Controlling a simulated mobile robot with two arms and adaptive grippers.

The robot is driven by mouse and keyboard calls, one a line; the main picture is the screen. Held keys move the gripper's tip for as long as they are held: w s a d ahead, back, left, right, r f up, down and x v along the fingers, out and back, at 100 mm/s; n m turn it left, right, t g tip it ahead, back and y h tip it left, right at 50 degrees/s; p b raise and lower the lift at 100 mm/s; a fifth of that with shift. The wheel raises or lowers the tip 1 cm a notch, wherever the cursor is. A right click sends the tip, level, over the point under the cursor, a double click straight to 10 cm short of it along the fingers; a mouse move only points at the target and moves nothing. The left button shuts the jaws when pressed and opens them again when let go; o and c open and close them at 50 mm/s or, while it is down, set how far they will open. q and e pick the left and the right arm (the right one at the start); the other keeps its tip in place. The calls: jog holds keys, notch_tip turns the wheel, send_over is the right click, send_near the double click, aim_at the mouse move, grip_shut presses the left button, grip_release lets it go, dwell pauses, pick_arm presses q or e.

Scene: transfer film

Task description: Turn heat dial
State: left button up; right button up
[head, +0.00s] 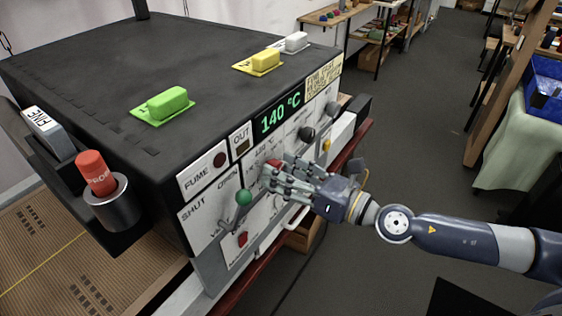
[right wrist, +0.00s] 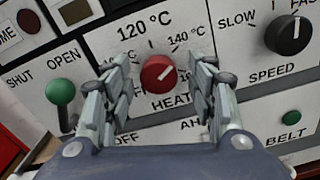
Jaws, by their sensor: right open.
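The red heat dial (right wrist: 158,73) is on the machine's white front panel, above the HEAT label. Its white mark points up and right, toward the 140 °C label. In the head view the dial (head: 272,165) is partly hidden behind my fingers. My right gripper (right wrist: 158,82) is open, with its fingers to the left and right of the dial. Whether they touch it is unclear. In the head view my right gripper (head: 290,178) reaches in to the panel from the right. The green display (head: 280,114) reads 140 °C. My left gripper is not in view.
A black speed knob (right wrist: 289,34) sits right of the dial, and a green-knobbed lever (right wrist: 61,92) sits left. Green (head: 165,103), yellow (head: 265,60) and white (head: 296,41) blocks stand on the machine top (head: 100,65). Open floor (head: 400,180) lies to the right.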

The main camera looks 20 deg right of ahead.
jog(key=shift+w+a, duration=0.3)
jog(key=c, duration=1)
jog(key=shift+c, duration=0.2)
jog(key=shift+m, duration=0.3)
jog(key=shift+d+m, duration=0.1)
jog(key=shift+m, duration=5.5)
